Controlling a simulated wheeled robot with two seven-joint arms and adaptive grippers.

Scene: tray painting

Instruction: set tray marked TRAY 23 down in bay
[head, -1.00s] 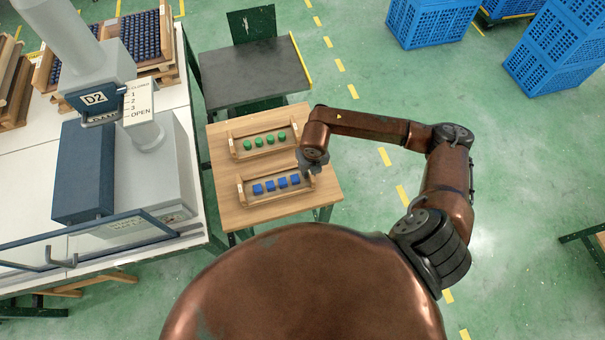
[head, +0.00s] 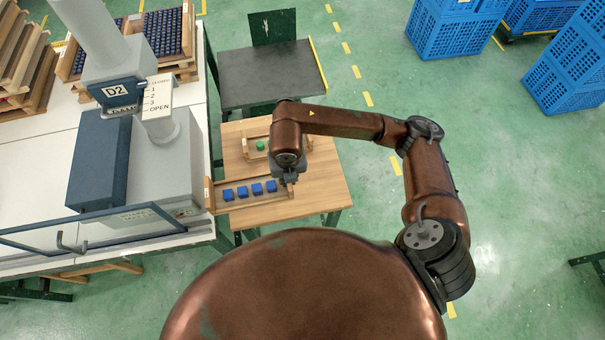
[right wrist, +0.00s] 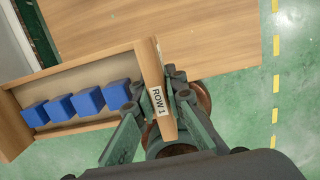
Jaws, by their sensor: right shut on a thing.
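My right gripper (head: 290,178) is shut on the right end wall of a wooden tray (head: 209,196) holding a row of blue cubes (head: 257,188). In the right wrist view the fingers (right wrist: 165,115) straddle this end wall (right wrist: 150,72), whose label reads ROW 1. No TRAY 23 marking is legible. The tray looks level, and its left end reaches past the left edge of the wooden table (head: 312,198). Whether it is clear of the tabletop, I cannot tell. No bay is clearly identifiable. My left gripper is not in view.
A second wooden tray (head: 246,149) with green pieces (head: 260,146) stands behind, partly hidden by my arm. A machine marked D2 (head: 150,165) stands on the white bench (head: 35,175) at left, with a blue rail in front. A dark table (head: 270,75) is behind.

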